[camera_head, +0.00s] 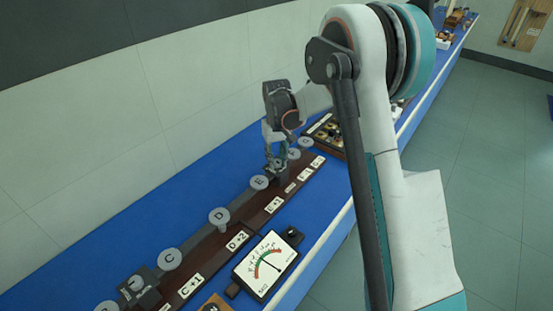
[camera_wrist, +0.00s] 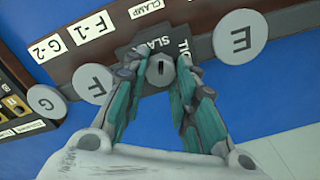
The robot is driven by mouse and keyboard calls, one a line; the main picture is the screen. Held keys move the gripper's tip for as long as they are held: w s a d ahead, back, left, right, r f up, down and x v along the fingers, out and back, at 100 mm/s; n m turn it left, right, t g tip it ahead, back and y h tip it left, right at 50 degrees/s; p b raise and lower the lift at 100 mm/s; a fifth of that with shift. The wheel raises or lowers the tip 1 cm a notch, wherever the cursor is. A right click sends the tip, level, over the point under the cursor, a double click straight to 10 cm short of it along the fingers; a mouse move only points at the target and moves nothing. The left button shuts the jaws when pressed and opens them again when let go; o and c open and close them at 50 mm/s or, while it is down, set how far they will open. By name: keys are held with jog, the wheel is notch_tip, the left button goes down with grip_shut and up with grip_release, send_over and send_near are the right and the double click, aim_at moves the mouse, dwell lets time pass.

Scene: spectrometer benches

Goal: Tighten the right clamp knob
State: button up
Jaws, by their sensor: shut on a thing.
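The right clamp knob (camera_wrist: 160,71) is a small round grey knob with a dark mark, on a dark clamp block (camera_wrist: 131,53) between discs F and E. The words for slack and tight stand on the block above the knob in the wrist view, with the mark pointing roughly between them. My gripper (camera_wrist: 157,80) has a teal finger on either side of the knob and is shut on it. In the head view my gripper (camera_head: 275,166) is over the bench at this clamp, and it hides most of the knob and block.
Lettered grey discs, such as E (camera_head: 259,182) and D (camera_head: 219,217), line the rail beside the clamp. Another clamp block (camera_head: 140,290) stands at lower left. A meter (camera_head: 267,264) lies at the front, and a box (camera_head: 326,131) stands beyond my gripper.

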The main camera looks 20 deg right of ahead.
aim_at(278, 161)
jog(key=m, duration=0.7)
jog(key=shift+d+b, duration=0.1)
jog(key=shift+b, duration=0.25)
jog(key=m, duration=0.6)
jog(key=shift+m, duration=0.4)
jog(key=o, duration=1.1)
jog(key=shift+c, duration=0.2)
notch_tip(278, 161, up, 12)
